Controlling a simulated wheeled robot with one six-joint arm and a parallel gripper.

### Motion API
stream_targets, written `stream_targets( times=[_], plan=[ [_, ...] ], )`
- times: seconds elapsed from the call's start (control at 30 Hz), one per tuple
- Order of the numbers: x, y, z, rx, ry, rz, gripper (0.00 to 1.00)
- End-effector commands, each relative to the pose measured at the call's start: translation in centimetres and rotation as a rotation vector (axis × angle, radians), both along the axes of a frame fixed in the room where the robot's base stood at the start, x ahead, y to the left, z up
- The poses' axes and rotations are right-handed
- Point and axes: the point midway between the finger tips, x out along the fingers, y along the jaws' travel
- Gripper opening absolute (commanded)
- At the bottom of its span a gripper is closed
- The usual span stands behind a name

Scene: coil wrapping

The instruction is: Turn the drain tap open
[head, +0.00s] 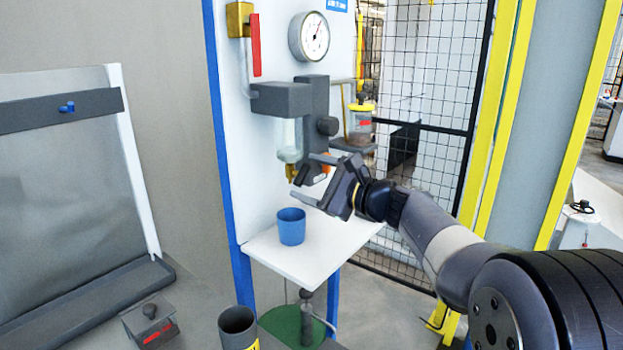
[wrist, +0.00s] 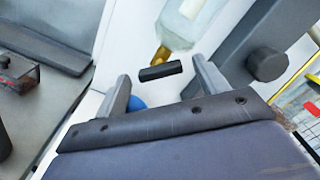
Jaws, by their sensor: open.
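The drain tap is a brass fitting with a short black handle (wrist: 160,72) under a clear bowl (wrist: 188,18) in the wrist view. In the head view its brass part (head: 291,172) shows below the bowl (head: 288,140), left of my gripper. My gripper (head: 308,178) is open and empty, its fingers pointing left toward the tap. In the wrist view my gripper's two fingers (wrist: 163,86) stand to either side of the black handle, with a gap on both sides. I cannot tell how deep the handle lies between them.
A blue cup (head: 291,227) stands on a white shelf (head: 322,258) below the tap; in the wrist view one finger partly hides it. Above are a grey filter housing (head: 280,98), a round gauge (head: 309,36) and a red lever (head: 256,45). A second small jar (head: 360,122) sits to the right.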

Motion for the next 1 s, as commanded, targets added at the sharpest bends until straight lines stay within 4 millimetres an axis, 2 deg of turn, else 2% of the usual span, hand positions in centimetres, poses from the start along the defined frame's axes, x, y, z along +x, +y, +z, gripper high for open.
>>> stream_targets(
  times=[0.17, 0.4, 0.6, 1.0],
  plan=[
    [-1.2, -1.7, 0.0, -0.001, -0.001, -0.004, 0.69],
    [-4.3, -5.7, -0.1, -0.001, -0.002, -0.005, 0.69],
    [-6.0, -7.8, 0.0, -0.001, -0.001, -0.003, 0.69],
    [-6.6, -8.4, 0.0, 0.0, 0.0, 0.0, 0.69]
  ],
)
